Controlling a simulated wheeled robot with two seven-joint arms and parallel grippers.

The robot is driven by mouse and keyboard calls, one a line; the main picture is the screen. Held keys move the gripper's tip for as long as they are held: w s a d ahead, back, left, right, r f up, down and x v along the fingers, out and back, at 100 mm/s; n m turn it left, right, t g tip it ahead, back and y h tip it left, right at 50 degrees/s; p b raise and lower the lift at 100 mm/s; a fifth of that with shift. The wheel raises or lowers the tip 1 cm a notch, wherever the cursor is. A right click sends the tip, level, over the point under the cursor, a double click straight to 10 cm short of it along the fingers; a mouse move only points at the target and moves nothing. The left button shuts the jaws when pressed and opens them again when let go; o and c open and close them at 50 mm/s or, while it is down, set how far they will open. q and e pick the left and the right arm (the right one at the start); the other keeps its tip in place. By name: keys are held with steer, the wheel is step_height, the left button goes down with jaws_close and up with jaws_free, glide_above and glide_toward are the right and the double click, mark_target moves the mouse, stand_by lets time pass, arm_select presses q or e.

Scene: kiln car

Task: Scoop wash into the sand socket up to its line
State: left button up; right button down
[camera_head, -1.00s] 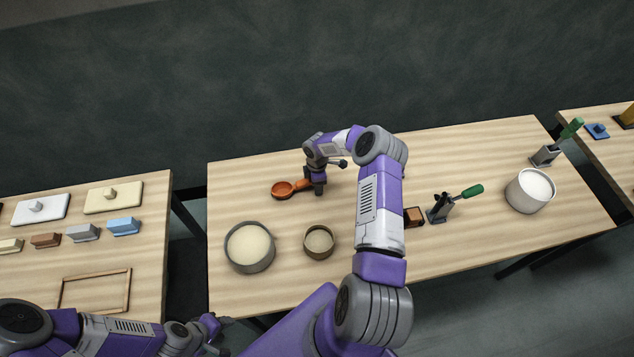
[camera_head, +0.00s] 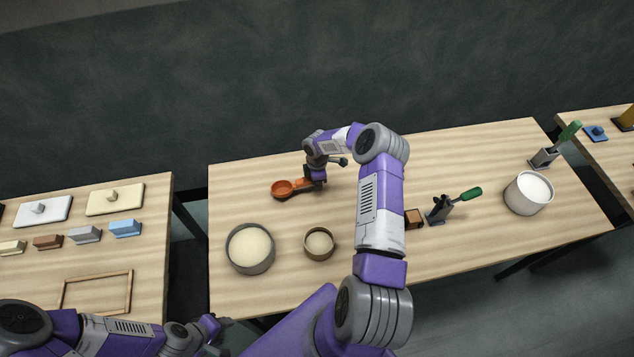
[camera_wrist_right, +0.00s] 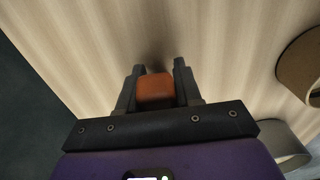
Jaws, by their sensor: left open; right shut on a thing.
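An orange scoop (camera_head: 283,188) with a round bowl is at the back left of the middle table, its bowl pointing left. My right gripper (camera_head: 313,184) is shut on its handle, which shows as an orange block (camera_wrist_right: 155,90) between the fingers in the right wrist view. I cannot tell whether the scoop touches the table. A large grey bowl (camera_head: 249,270) of cream material stands at the front left. A smaller tan round pot (camera_head: 319,256) with pale fill stands right of it; its line cannot be made out. My left gripper (camera_head: 222,335) is open and empty, low left, off the table.
A white tub (camera_head: 527,208) of white material stands at the right. A small brown block (camera_head: 413,219) and a dark holder with a green-handled tool (camera_head: 468,195) stand right of my right arm. A left table (camera_head: 150,210) carries coloured blocks and a frame. The table's back middle is clear.

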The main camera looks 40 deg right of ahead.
steer(key=shift+r+p, duration=0.95)
steer(key=shift+r, duration=1.3)
